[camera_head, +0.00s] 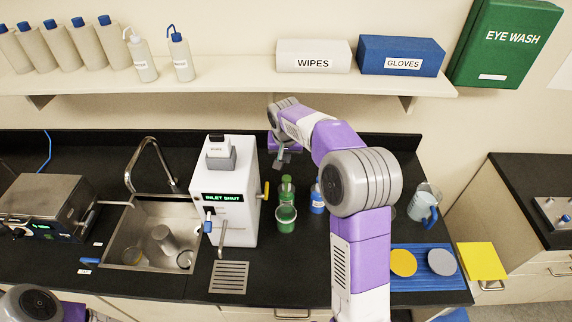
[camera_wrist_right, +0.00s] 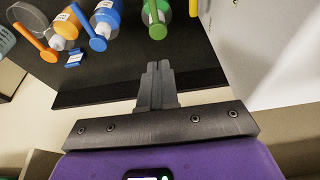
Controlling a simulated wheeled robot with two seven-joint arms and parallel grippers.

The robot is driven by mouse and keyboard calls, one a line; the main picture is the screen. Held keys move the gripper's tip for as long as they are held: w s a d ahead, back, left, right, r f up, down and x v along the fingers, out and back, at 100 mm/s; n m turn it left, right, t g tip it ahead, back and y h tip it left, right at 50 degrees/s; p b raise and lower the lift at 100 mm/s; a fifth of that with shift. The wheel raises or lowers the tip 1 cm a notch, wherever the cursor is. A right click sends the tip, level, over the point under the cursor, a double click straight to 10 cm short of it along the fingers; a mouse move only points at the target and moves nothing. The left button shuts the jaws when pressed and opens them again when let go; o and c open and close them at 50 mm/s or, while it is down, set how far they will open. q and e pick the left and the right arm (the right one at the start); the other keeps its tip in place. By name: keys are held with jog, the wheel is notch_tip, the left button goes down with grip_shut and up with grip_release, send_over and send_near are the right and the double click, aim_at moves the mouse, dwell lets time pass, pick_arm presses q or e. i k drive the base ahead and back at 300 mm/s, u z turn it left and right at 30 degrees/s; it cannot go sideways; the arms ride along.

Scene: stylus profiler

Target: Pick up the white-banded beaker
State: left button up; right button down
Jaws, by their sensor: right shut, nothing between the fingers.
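I cannot clearly make out a white band on any beaker. A clear, pale beaker with a blue handle (camera_head: 424,203) stands at the right of the black counter. A green vessel (camera_head: 286,218) stands in front of a green bottle (camera_head: 287,190) beside the white machine. My right gripper (camera_head: 281,162) is above the back of the counter, behind the green bottle; its closed fingers (camera_wrist_right: 155,72) hold nothing in the right wrist view. Part of my left arm shows at the lower left, but its gripper is out of view.
The white machine (camera_head: 238,190) stands close left of the bottles. A blue bottle (camera_head: 317,200) is partly hidden by my right arm. The sink (camera_head: 118,245) holds vessels. A blue rack (camera_head: 430,283) bears yellow and grey discs. A shelf (camera_head: 225,80) overhangs the back.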

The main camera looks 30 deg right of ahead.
aim_at(285, 213)
jog(key=k, duration=1)
